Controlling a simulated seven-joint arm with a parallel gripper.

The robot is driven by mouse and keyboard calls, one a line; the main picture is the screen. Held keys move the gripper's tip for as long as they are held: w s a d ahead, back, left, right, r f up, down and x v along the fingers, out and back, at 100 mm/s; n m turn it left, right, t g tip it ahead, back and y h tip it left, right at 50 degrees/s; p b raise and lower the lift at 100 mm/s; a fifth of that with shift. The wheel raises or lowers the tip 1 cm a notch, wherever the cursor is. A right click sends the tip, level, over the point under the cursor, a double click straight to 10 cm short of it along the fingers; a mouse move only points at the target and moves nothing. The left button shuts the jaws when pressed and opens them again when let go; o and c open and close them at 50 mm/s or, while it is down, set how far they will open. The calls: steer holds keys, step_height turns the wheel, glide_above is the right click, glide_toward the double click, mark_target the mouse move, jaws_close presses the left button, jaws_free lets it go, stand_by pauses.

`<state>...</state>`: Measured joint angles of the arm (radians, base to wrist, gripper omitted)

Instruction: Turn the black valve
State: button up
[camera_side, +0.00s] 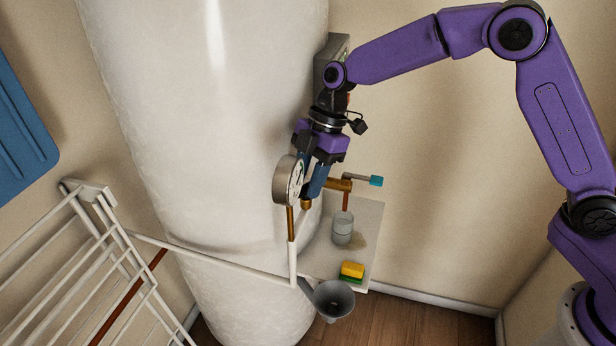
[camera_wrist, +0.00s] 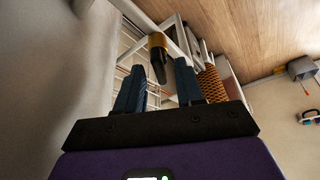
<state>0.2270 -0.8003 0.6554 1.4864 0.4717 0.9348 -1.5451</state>
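No clearly black valve shows in the side view; part of the fitting there is hidden behind my gripper (camera_side: 314,186). A brass pipe fitting (camera_side: 341,184) sticks out beside the white tank and carries a lever with a teal end (camera_side: 376,181). In the wrist view, a dark piece with a golden-brown top (camera_wrist: 158,45) shows between and just beyond my fingertips; I cannot tell if it is the valve. My gripper, also in the wrist view (camera_wrist: 160,68), points down with its blue fingers apart and nothing visibly clamped. A round gauge (camera_side: 288,180) is close to its left.
The large white tank (camera_side: 215,120) stands just left of my gripper. Below are a shelf (camera_side: 368,225) with a grey cup (camera_side: 342,228) and a yellow-green sponge (camera_side: 351,271), and a grey funnel (camera_side: 334,298). A white rack (camera_side: 110,250) stands left. Open space lies right of the fitting.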

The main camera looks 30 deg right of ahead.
jaws_close()
steer(key=shift+m, duration=0.3)
steer(key=m, duration=0.1)
steer(key=m+t, duration=0.1)
steer(key=m, duration=0.2)
steer(key=shift+s+t, duration=0.25)
steer(key=shift+t, duration=0.15)
steer(key=m+t, duration=0.1)
steer(key=m, duration=0.2)
steer(key=m+t, duration=0.1)
steer(key=m, duration=0.1)
steer(key=shift+s+f+m+h, duration=0.1)
steer(key=shift+m+h, duration=0.2)
steer(key=shift+m, duration=0.1)
